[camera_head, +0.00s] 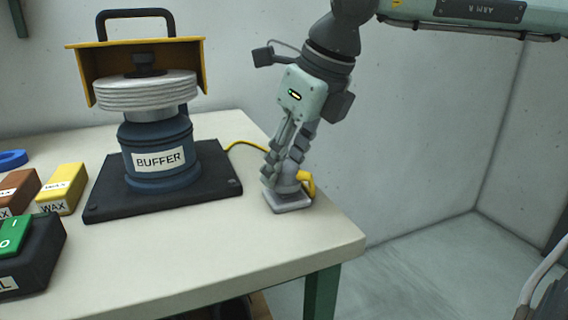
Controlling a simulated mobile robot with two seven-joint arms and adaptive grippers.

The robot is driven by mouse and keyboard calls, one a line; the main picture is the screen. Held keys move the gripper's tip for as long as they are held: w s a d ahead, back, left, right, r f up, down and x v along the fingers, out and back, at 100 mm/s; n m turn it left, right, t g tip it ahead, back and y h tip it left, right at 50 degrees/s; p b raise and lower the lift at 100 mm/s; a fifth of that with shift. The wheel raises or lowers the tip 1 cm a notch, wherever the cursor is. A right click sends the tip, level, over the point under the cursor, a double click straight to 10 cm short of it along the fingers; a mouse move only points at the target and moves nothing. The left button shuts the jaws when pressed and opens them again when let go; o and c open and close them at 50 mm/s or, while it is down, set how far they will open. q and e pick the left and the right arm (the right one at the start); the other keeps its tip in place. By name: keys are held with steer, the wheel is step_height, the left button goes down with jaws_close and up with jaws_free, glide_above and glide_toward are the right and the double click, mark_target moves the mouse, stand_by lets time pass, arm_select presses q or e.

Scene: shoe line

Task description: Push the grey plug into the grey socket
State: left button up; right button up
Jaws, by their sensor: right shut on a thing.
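The grey socket (293,204) has a square base and sits on the bench top near its right edge. My right gripper (276,174) points down over it, with its fingers close together. It is shut on the grey plug (288,182), which is partly hidden by the fingers. The plug has a yellow cord end (307,184) on its right side. The plug is right at the top of the socket; I cannot tell how deep it sits in it. My left gripper is out of view.
A buffer (160,150) on a dark base stands left of the socket, with a yellow cord (245,145) running from its back. Wax blocks (62,188) and a black switch box (40,255) with a green button lie at the left. The bench front is clear.

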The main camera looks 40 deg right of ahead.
steer(key=shift+b, duration=0.5)
stand_by(1.2)
steer(key=shift+f+b, duration=0.8)
steer(key=shift+b, duration=0.1)
stand_by(0.6)
steer(key=o, duration=1.3)
steer(key=shift+c, duration=0.2)
steer(key=v, duration=1.2)
